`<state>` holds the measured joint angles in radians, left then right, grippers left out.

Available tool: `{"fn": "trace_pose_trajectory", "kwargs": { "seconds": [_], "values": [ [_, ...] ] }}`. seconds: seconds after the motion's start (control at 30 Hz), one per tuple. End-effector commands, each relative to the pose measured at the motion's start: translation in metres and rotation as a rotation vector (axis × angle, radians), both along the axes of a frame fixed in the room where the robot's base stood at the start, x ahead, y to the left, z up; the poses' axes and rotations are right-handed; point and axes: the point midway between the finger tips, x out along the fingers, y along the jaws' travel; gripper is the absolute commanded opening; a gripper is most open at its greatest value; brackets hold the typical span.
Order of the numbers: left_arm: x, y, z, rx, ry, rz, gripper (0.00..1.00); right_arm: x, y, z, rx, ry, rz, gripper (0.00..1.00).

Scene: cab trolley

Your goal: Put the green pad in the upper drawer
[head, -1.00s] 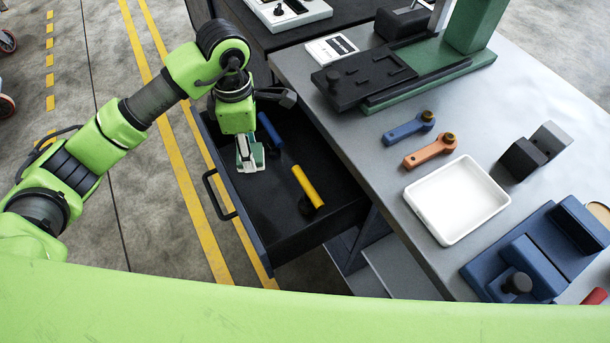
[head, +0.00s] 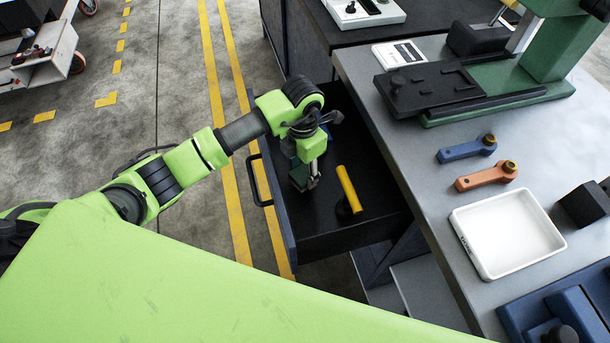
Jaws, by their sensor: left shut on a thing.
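The upper drawer (head: 318,222) is pulled out from the grey workbench, and its dark inside shows. My left gripper (head: 305,182) points down into the drawer area, left of a yellow-handled tool (head: 348,188). It is shut on the green pad (head: 297,174), which is small and mostly hidden by the fingers and the arm. I cannot tell whether the pad touches the drawer floor. My right gripper is not in view.
A blue handle in the drawer is mostly hidden behind my arm. On the bench are a blue lever (head: 466,149), an orange lever (head: 486,176), a white tray (head: 508,232) and a green-based machine (head: 500,98). The drawer's front part is clear.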

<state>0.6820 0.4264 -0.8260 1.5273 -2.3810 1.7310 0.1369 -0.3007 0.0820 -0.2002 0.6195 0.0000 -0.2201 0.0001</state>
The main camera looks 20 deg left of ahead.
Motion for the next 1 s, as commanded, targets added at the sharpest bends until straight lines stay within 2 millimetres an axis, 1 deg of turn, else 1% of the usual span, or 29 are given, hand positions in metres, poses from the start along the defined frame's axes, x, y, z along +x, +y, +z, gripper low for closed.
{"fn": "trace_pose_trajectory", "kwargs": {
  "seconds": [0.1,0.2,0.43,0.57,0.6,0.63,0.67,1.0],
  "values": [
    [-0.001,0.0,-0.018,0.0,0.005,0.001,0.19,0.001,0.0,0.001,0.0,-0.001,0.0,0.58],
    [-0.001,0.0,-0.029,-0.001,0.003,0.0,0.19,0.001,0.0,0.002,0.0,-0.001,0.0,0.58],
    [0.0,0.0,-0.03,0.0,0.0,-0.001,0.19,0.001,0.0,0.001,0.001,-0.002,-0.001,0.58],
    [0.0,0.0,-0.035,0.001,0.0,-0.001,0.19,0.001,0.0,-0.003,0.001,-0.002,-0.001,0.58],
    [0.0,0.0,-0.033,0.001,0.001,-0.001,0.49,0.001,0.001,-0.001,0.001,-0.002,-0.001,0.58],
    [0.0,0.0,-0.033,0.001,0.001,-0.001,0.56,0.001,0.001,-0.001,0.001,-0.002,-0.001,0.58],
    [0.0,0.0,-0.033,0.001,0.001,-0.001,0.58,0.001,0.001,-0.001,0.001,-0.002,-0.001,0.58],
    [0.0,0.0,-0.031,0.001,0.001,-0.001,0.58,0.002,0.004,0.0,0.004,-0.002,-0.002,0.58]
  ]
}}
